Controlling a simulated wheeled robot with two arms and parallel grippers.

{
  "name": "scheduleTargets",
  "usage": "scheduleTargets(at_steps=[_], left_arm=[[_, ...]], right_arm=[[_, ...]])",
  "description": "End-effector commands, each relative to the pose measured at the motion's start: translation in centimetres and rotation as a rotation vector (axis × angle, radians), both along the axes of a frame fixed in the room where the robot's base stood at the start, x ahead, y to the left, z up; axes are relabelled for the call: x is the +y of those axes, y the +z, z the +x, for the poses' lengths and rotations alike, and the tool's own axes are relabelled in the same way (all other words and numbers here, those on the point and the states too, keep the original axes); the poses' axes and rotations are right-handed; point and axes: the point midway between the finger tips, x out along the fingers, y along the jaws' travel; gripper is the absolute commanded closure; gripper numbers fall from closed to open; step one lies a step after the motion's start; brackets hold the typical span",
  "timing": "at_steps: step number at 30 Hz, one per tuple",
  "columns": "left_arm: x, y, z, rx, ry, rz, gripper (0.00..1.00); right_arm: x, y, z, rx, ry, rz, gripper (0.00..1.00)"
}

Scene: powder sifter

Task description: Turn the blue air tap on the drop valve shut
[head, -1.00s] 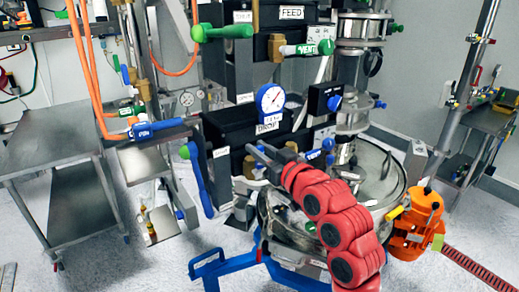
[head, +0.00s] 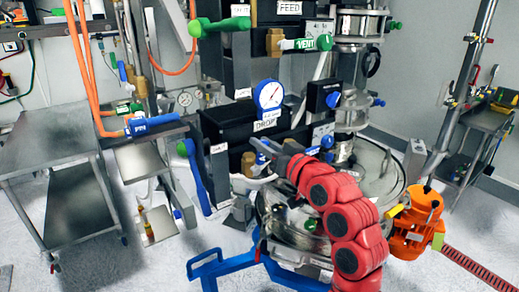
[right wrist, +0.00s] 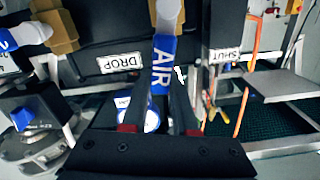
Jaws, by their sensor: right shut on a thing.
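The drop valve is a black box with a DROP label (head: 265,124) in the middle of the head view; the label also shows in the right wrist view (right wrist: 120,63). The blue air tap handle (right wrist: 162,65), marked AIR, runs down from a pale stem in the right wrist view. My right gripper (right wrist: 158,115) is shut on the handle, with one dark finger on each side. In the head view, my right gripper (head: 264,150) is in front of the valve's lower edge, where a small bit of blue shows. My left gripper is not in view.
A SHUT label (right wrist: 225,55) is right of the handle. A round gauge (head: 270,94) sits above the valve. Green VENT handle (head: 312,43) is higher up. A blue handle (head: 194,175) hangs left. A steel vessel (head: 385,175) and orange motor (head: 418,215) are at right.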

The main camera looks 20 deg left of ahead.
Motion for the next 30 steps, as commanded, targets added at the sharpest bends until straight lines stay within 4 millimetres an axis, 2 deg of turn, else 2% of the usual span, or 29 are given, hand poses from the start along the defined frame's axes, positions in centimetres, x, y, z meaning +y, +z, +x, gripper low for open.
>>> scheduleTargets(at_steps=[4,13,30], left_arm=[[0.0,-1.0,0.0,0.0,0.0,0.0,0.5],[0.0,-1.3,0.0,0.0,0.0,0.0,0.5],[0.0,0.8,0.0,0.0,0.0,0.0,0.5]], right_arm=[[-0.7,-0.5,0.9,0.108,-0.001,0.086,1.0],[-1.9,-1.4,2.4,0.333,-0.001,0.261,1.0],[-3.4,-4.4,4.3,0.761,-0.002,0.592,1.0]])
